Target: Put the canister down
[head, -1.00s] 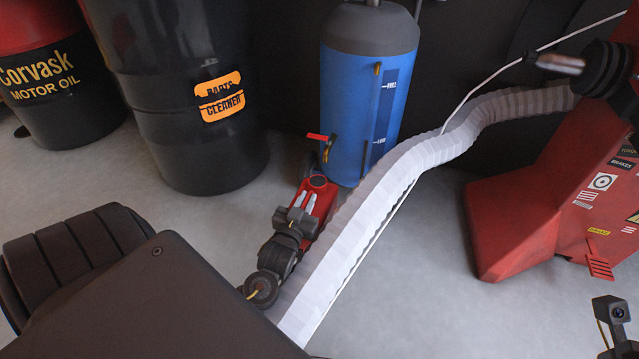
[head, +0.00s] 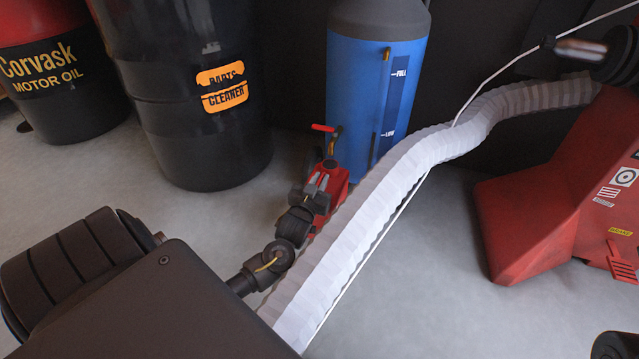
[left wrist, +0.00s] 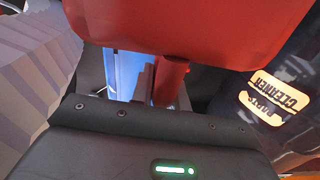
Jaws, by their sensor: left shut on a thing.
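The red canister (head: 336,184) is at floor level or a little above it, in front of the blue tank; I cannot tell whether its base touches the floor. My left gripper (head: 318,186) is shut on it, with pale fingers against its red side. In the left wrist view, the canister's red body (left wrist: 190,25) fills the top and a narrow red part (left wrist: 170,80) comes down towards the jaws.
The blue tank (head: 365,95) stands just behind the canister. A black parts cleaner drum (head: 190,120) stands to the left, a motor oil drum (head: 45,75) beyond it. A pale ribbed hose (head: 375,195) runs close on the right. A red machine (head: 530,215) stands farther right. Grey floor (head: 430,290) is clear between.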

